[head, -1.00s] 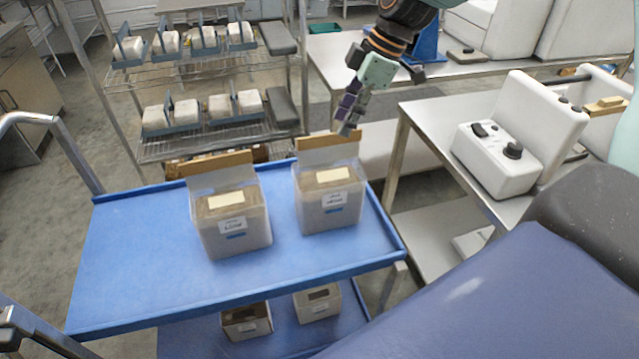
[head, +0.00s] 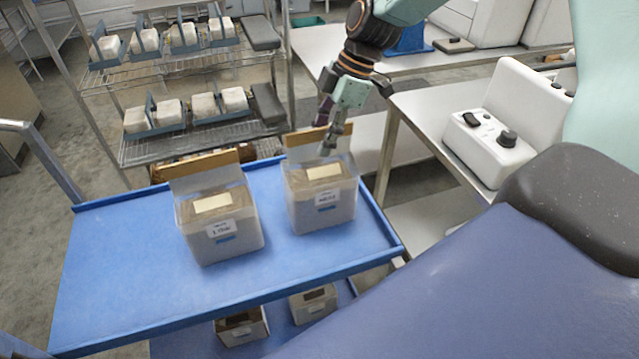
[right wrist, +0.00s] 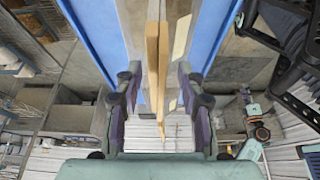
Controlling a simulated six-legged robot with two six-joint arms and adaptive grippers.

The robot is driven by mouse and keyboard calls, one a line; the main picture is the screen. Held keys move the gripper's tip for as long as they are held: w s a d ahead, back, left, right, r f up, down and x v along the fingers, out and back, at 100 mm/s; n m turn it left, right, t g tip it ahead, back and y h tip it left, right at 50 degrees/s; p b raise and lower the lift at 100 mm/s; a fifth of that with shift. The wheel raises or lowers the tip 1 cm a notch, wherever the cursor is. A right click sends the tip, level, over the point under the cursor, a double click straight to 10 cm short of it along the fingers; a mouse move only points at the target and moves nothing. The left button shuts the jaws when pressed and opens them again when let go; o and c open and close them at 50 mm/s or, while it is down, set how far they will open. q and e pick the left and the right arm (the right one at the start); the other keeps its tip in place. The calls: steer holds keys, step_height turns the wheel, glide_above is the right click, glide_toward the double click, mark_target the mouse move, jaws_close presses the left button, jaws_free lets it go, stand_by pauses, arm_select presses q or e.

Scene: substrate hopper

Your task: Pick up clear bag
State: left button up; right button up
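Two clear bags of brownish substrate stand upright on the blue cart top. Each has a tan strip along its raised top flap, a cream patch and a white label. The left bag (head: 222,240) is nearer; the right bag (head: 322,211) stands near the cart's right side. My right gripper (head: 325,142) is at the right bag's top flap. In the right wrist view its fingers (right wrist: 158,78) are open, one on each side of the tan strip (right wrist: 152,60), with gaps visible. Contact cannot be told in the head view. My left gripper is not in view.
The blue cart (head: 110,270) has a raised rim and open space at left. A wire rack (head: 190,60) with white blocks stands behind. A white machine (head: 490,140) stands on a metal table at right.

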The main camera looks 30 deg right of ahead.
steer(key=shift+w+a+f, duration=0.2)
steer(key=shift+f, duration=0.2)
steer(key=shift+w+a+f, duration=0.15)
steer(key=shift+w+f, duration=0.05)
steer(key=shift+f, duration=0.15)
steer(key=shift+s+d+r, duration=0.15)
steer(key=shift+s, duration=0.25)
steer(key=shift+w+f, duration=0.35)
steer(key=shift+w, duration=0.05)
steer(key=shift+s+r, duration=0.15)
steer(key=shift+s, duration=0.2)
steer(key=shift+w, duration=0.3)
steer(key=c, duration=0.6)
steer(key=shift+s, duration=0.15)
jaws_close()
